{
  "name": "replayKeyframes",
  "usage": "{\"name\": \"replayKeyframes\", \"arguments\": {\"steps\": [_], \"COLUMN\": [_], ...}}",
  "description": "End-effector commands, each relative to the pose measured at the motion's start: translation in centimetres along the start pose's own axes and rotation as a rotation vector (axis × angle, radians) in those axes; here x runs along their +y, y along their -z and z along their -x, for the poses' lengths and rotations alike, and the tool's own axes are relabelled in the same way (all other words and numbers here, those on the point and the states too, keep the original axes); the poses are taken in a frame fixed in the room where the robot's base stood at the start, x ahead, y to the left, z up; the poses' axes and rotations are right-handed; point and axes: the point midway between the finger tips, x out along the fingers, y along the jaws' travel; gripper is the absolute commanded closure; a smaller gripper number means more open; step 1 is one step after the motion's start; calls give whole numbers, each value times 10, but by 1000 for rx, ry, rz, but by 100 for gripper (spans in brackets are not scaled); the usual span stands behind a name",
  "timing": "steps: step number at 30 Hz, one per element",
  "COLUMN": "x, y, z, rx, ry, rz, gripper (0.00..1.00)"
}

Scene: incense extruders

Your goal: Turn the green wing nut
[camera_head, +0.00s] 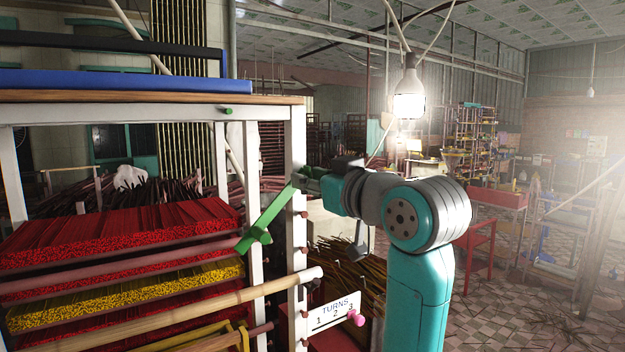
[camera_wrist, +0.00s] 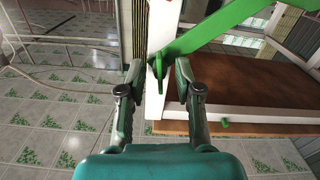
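The green wing nut (camera_head: 262,232) sits on the white post of the rack in the head view, with one long wing slanting up to the right. In the wrist view the green wing nut (camera_wrist: 215,30) slants in from the upper right. Its end hangs between the two fingers of my gripper (camera_wrist: 157,72). The fingers are apart, with a visible gap on each side of the green end. In the head view my gripper (camera_head: 308,178) is at the upper end of the wing, beside the white post; its fingertips are partly hard to make out.
A white rack post (camera_head: 297,230) stands close by my gripper. Red incense bundles (camera_head: 120,230) and a bamboo pole (camera_head: 200,312) fill the left. A "TURNS 1 2 3" sign (camera_head: 333,310) with a pink peg (camera_head: 357,319) is below. A small green peg (camera_wrist: 223,122) juts from the rack's top.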

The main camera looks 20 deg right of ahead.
Motion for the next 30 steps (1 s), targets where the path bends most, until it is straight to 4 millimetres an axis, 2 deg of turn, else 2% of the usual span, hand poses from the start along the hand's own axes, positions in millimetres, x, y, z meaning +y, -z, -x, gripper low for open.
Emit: {"name": "replayKeyframes", "arguments": {"steps": [1,3,17,23,30], "x": [0,0,0,0,0], "y": [0,0,0,0,0], "z": [0,0,0,0,0], "rx": [0,0,0,-1,-1], "ry": [0,0,0,0,0], "rz": [0,0,-42,-153,-364], "gripper": [82,100,100,100,100]}}
